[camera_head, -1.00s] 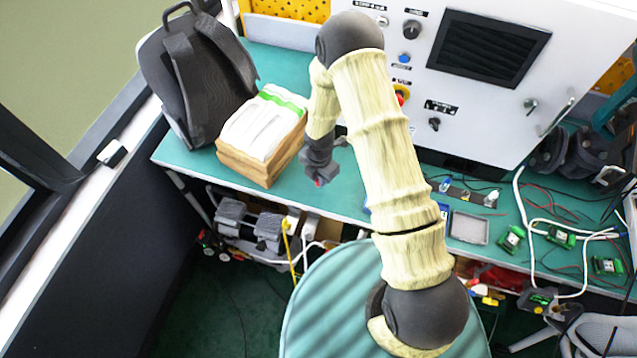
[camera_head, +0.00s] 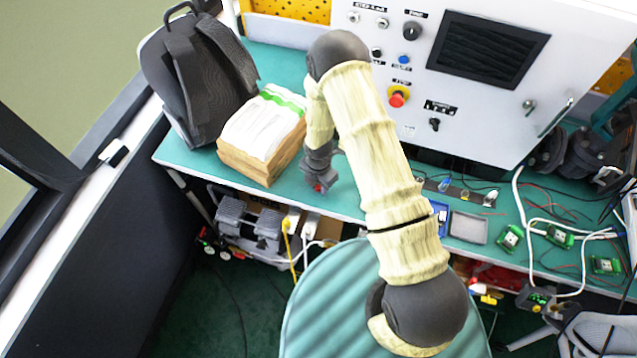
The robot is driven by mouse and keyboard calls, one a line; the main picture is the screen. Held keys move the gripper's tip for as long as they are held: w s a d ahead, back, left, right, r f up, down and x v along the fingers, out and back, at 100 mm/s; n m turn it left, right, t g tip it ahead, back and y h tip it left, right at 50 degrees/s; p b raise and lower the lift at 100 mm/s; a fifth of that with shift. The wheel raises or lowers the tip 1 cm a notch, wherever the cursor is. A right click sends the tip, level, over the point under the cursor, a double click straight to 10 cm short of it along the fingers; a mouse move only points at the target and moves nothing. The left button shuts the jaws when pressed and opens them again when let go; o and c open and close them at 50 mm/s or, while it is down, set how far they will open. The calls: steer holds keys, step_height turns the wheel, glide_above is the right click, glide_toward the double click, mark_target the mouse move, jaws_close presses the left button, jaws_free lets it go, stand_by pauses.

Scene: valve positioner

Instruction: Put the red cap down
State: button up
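My gripper (camera_head: 322,184) is over the teal bench (camera_head: 292,199), just right of the cardboard box, with its fingers pointing down. A small bit of the red cap (camera_head: 319,188) shows at the fingertips. The fingers appear shut on it, and they hide most of it. The cap is at or very close to the bench top; I cannot tell whether it touches.
The cardboard box (camera_head: 254,168) with white packs and a black backpack (camera_head: 198,75) stand to the left. A white control panel (camera_head: 395,30) with a red button (camera_head: 397,97) stands behind. A grey tray (camera_head: 469,227), green boards (camera_head: 511,238) and cables lie to the right.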

mark_target(319, 186)
steer(key=shift+r, duration=0.1)
step_height(319, 186, up, 12)
steer(key=b, duration=0.2)
steer(key=shift+b, duration=0.4)
stand_by(0.7)
steer(key=s+d+r+m+t, duration=0.1)
steer(key=s+d+r+m, duration=0.5)
steer(key=r+m, duration=0.4)
steer(key=s+d+r+m+t, duration=0.1)
steer(key=s+d+r+m, duration=0.5)
steer(key=m, duration=1.1)
step_height(319, 186, up, 4)
steer(key=shift+s+d+m+t, duration=0.3)
steer(key=shift+s+d, duration=0.05)
steer(key=shift+d, duration=0.35)
steer(key=shift+w+a, duration=0.1)
